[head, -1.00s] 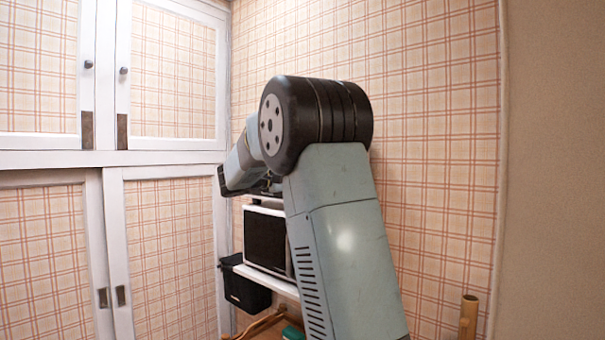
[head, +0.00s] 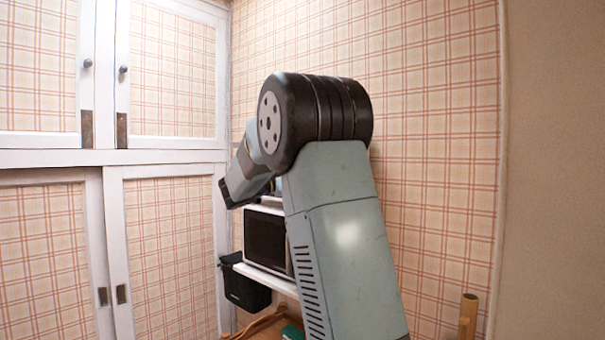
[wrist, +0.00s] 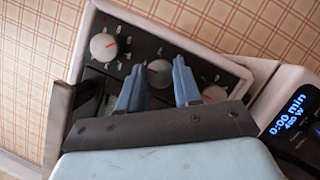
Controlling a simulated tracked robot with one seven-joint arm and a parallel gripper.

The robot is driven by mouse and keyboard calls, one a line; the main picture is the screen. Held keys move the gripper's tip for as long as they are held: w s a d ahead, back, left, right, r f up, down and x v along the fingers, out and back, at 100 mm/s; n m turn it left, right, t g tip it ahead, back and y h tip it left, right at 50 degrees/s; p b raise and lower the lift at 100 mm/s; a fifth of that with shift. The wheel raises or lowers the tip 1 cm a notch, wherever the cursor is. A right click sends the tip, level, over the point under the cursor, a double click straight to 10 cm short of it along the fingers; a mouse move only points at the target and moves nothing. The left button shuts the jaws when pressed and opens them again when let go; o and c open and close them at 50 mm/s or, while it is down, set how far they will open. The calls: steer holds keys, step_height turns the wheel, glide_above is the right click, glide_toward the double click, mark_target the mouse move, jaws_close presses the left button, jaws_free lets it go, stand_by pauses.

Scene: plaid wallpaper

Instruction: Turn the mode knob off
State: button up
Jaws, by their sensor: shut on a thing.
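In the wrist view a dark control panel (wrist: 128,36) on a pale appliance has three grey round knobs with red-orange marks. The middle knob (wrist: 159,72) lies between the two blue fingers of my gripper (wrist: 158,64), which is shut on it. I cannot read which one is labelled mode. The knobs and fingertips are hidden from the head view by my arm.
A microwave with a dark door (head: 266,240) stands on a white shelf (head: 270,281). A lit display (wrist: 288,115) shows 0:00 min and 450 W. A black bin (head: 246,288) hangs at the shelf's left end. White cupboards (head: 165,157) close off the left.

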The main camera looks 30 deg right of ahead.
steer(key=shift+f, duration=0.25)
steer(key=o, duration=0.8)
steer(key=shift+w+a, duration=0.1)
steer(key=shift+o, duration=1.2)
steer(key=shift+r, duration=0.15)
steer(key=v, duration=1.3)
steer(key=shift+a, duration=0.3)
